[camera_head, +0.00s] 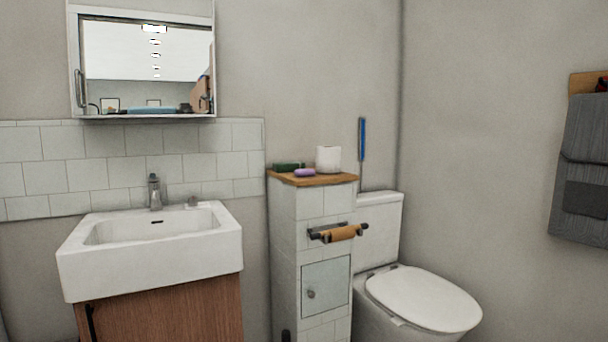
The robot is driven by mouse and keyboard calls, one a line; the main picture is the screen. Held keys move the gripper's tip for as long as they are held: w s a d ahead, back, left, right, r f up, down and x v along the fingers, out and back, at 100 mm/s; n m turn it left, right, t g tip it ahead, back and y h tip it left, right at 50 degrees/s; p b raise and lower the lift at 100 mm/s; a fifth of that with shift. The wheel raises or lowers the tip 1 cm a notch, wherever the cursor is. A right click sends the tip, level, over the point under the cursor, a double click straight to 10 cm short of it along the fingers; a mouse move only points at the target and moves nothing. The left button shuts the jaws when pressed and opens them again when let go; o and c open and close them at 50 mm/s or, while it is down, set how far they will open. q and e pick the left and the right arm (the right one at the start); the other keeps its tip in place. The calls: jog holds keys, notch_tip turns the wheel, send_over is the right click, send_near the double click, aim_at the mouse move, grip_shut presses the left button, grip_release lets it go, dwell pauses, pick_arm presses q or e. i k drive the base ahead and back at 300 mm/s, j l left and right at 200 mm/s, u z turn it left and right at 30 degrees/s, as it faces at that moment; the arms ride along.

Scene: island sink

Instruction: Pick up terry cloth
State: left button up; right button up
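A grey cloth (583,170), which looks like a towel, hangs on the right wall at the right edge of the head view. It is folded over, with a darker patch low on it, and its right side is cut off by the frame. A wooden holder (588,82) with a small red part shows above it. I cannot tell whether this is the terry cloth. No other cloth is clear in view. Neither of my grippers is in view.
A white sink (150,260) on a wooden cabinet stands at left below a mirror cabinet (145,60). A tiled pillar (285,235) with a wooden top (335,180) holds a paper roll (328,159) and small items. A toilet (425,298) stands right of it.

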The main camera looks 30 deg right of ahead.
aim_at(289, 166)
jog(key=i+l+u, duration=0.15)
jog(key=u, duration=0.3)
jog(key=l+u, duration=0.45)
jog(key=i, duration=0.05)
